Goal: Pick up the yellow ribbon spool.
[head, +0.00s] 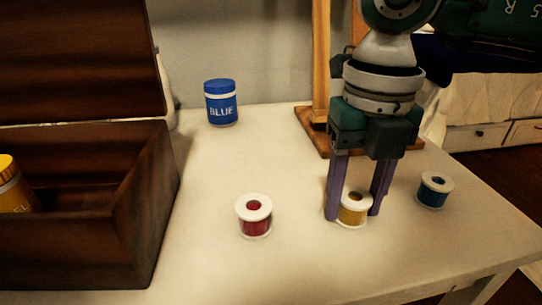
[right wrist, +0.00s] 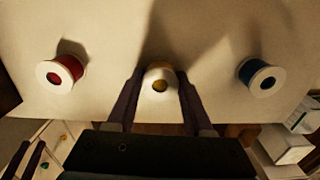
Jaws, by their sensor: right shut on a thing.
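The yellow ribbon spool (head: 354,209) stands upright on the white table, with white rims and a yellow middle. My right gripper (head: 353,213) reaches down from above with one purple finger on each side of the spool, shut on it. In the right wrist view the yellow spool (right wrist: 160,80) sits between the two fingertips (right wrist: 160,84). It appears to rest at table level. The fingers hide parts of its sides in the head view. My left gripper is not seen in the head view.
A red spool (head: 254,215) stands to the left and a blue spool (head: 434,189) to the right, both clear of the fingers. An open wooden box (head: 145,215) holds a yellow jar (head: 12,185). A blue jar (head: 221,103) and a wooden stand (head: 313,128) are behind.

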